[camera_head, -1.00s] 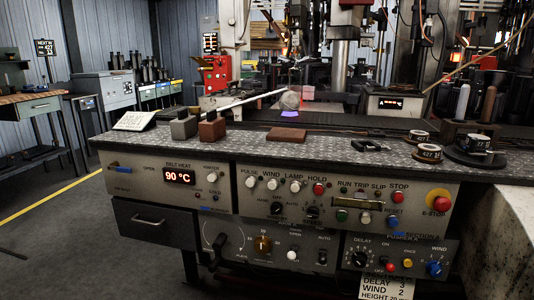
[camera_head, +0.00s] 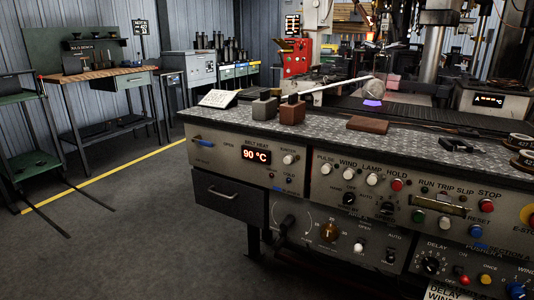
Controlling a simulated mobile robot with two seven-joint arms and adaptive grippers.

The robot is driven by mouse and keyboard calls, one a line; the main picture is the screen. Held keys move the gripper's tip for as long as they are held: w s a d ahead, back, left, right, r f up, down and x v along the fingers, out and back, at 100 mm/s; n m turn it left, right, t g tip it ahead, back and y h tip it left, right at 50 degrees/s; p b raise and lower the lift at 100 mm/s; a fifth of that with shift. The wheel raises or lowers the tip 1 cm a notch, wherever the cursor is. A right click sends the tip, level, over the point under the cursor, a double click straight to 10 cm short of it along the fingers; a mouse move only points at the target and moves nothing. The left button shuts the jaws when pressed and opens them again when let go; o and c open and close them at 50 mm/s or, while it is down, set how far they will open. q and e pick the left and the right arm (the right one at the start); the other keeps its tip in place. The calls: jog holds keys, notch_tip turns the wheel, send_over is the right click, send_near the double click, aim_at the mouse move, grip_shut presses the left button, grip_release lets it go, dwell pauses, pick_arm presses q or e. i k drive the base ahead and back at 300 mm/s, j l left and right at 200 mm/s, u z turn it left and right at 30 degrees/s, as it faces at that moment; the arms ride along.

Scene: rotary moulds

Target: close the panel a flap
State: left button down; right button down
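The grey console front carries several panels. A lower right panel (camera_head: 468,262), partly cut off by the frame, has a label that seems to read "PUSHER A", a black delay knob (camera_head: 430,265) and red, yellow and blue buttons. Above it sits a blue tab (camera_head: 479,246) beside the "SECTION A" lettering. I cannot tell which part is the panel A flap or whether it stands open. Neither of my grippers is in view.
The console top (camera_head: 330,128) holds a brown block (camera_head: 367,124), two weights (camera_head: 292,112) and dark rings (camera_head: 525,142) at right. A closed-looking drawer (camera_head: 229,197) is at lower left. A workbench (camera_head: 120,76) and green cart (camera_head: 30,160) stand left. The floor between is open.

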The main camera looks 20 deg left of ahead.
aim_at(442, 198)
jog(key=i+j+z, duration=0.15)
jog(key=i+j, duration=0.7)
jog(key=i, duration=0.05)
